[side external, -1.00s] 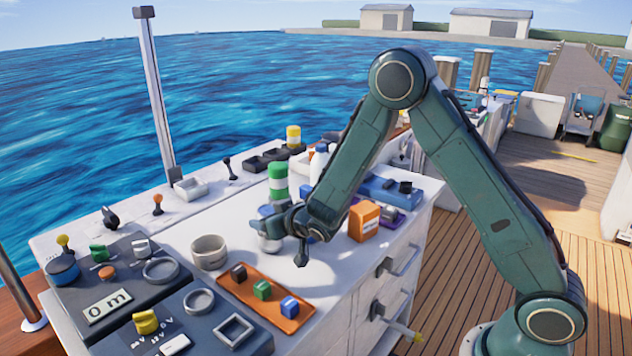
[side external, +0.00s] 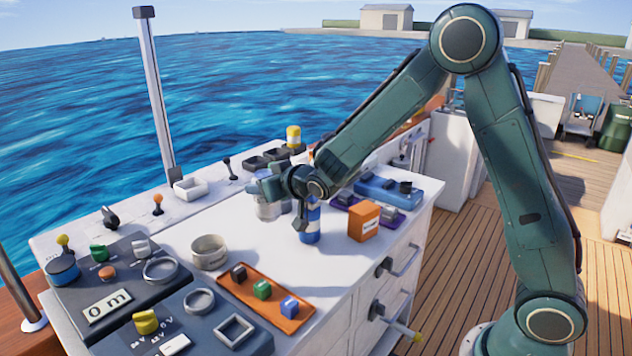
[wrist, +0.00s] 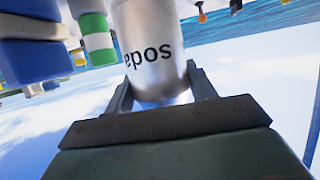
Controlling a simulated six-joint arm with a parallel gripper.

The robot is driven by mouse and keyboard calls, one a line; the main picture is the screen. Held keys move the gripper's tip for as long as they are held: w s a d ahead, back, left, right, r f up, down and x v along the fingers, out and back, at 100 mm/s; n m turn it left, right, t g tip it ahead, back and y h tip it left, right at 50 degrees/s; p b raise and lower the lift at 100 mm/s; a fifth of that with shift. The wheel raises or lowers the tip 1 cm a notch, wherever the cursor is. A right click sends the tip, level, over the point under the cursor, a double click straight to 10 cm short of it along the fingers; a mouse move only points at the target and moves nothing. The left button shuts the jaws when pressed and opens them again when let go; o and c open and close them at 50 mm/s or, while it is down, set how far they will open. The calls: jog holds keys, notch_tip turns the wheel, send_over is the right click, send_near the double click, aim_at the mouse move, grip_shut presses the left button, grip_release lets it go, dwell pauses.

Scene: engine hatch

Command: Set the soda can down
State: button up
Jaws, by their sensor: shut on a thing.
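The soda can (wrist: 150,45) is a silver cylinder with dark "soda" lettering, shown upside down in the wrist view. My gripper (wrist: 161,92) is shut on it, with one finger on each side. In the side external view, the can (side external: 268,210) shows partly below my gripper (side external: 266,190), over the white counter (side external: 250,252). It appears raised off the counter, but its base is hard to make out. The gripper covers its upper part.
A blue-and-white can (side external: 310,228) stands just right of my gripper, and an orange box (side external: 364,221) is farther right. An orange tray (side external: 244,297) with small blocks lies in front.

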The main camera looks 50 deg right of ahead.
notch_tip(320, 180, up, 11)
jog(key=shift+f, duration=0.1)
dwell(0.3)
jog(key=shift+d, duration=0.1)
dwell(0.4)
jog(key=w+d+m+g+h, duration=0.2)
jog(key=d+m+h, duration=0.3)
jog(key=d, duration=2.3)
jog(key=s+d+m+g+h, duration=0.1)
jog(key=s+d, duration=0.4)
jog(key=d, duration=0.5)
jog(key=s+d+m+g+h, duration=0.1)
jog(key=s+d+m+h, duration=0.1)
jog(key=s+d, duration=0.5)
jog(key=s+d+m+g+h, duration=0.1)
jog(key=s+d, duration=0.2)
jog(key=d, duration=0.9)
jog(key=f, duration=1.9)
jog(key=shift+a+f, duration=0.2)
jog(key=shift+f, duration=0.1)
jog(key=shift+f, duration=0.15)
